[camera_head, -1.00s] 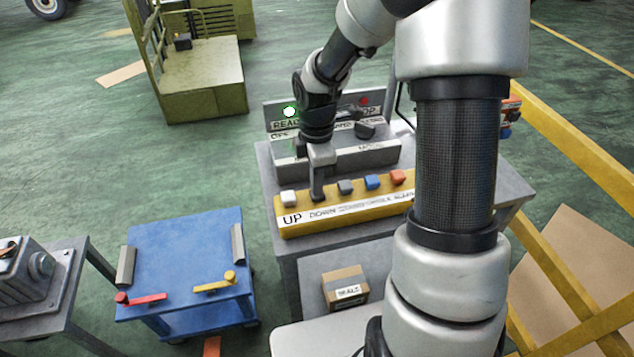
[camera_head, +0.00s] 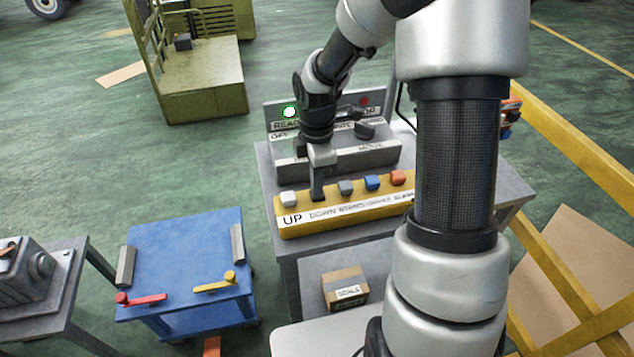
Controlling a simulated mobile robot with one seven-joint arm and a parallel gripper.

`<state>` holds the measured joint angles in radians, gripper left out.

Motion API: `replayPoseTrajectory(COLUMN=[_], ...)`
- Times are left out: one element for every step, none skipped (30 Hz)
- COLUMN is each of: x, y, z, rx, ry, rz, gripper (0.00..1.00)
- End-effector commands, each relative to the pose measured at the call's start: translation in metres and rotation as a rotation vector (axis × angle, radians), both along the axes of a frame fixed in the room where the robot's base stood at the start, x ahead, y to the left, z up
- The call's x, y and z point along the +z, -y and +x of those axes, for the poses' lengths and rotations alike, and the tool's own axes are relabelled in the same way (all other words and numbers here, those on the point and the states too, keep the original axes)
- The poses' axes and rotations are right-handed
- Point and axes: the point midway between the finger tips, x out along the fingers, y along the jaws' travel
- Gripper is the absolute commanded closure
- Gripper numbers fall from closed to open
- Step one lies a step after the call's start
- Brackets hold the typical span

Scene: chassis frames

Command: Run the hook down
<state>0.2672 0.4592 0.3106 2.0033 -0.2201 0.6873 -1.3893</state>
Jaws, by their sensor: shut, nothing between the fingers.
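A yellow control bar (camera_head: 295,222) lies on the grey bench, with a row of buttons and a label strip that reads UP and DOWN at its left. The white button (camera_head: 289,199) stands above UP. Grey (camera_head: 345,187), blue (camera_head: 372,181) and orange (camera_head: 397,177) buttons stand to the right. My gripper (camera_head: 318,196) is shut and empty, pointing down at the spot above the DOWN label. The hook is not in view.
A grey switch box (camera_head: 360,160) with a knob (camera_head: 365,130) stands behind the bar, with a lit green lamp (camera_head: 289,112) behind it. A cardboard box (camera_head: 345,288) sits below. A blue cart (camera_head: 185,260) stands left, yellow rails (camera_head: 575,130) right.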

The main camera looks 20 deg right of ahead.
Motion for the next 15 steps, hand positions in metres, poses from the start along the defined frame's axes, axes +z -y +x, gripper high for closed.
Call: replayPoseTrajectory(x=[-0.0162, -0.0162, -0.0162, -0.0162, -0.0162, -0.0162, -0.0162, -0.0162, -0.0162, -0.0161, -0.0159, -0.0151, -0.0138, -0.0119, -0.0082], y=[0.0027, 0.0027, 0.0027, 0.0027, 0.0027, 0.0027, 0.0027, 0.0027, 0.0027, 0.0027, 0.0026, 0.0027, 0.0027, 0.0028, 0.0029], z=[-0.0106, -0.0106, -0.0106, -0.0106, -0.0106, -0.0107, -0.0107, -0.0107, -0.0107, -0.0107, -0.0107, -0.0107, -0.0106, -0.0106, -0.0106], rx=[-0.004, -0.004, -0.004, -0.004, -0.004, -0.004, -0.004, -0.004, -0.004, -0.004, -0.004, -0.004, -0.004, -0.004, -0.004], ry=[-0.031, -0.031, -0.031, -0.031, -0.031, -0.032, -0.032, -0.032, -0.032, -0.032, -0.032, -0.031, -0.031, -0.03, -0.03], rz=[0.001, 0.001, 0.001, 0.001, 0.001, 0.001, 0.001, 0.001, 0.001, 0.001, 0.001, 0.001, 0.001, 0.0, 0.0], gripper=[1.0, 1.0, 1.0, 1.0, 1.0, 1.0, 1.0, 1.0, 1.0, 1.0, 1.0, 1.0, 1.0, 1.0, 1.0])
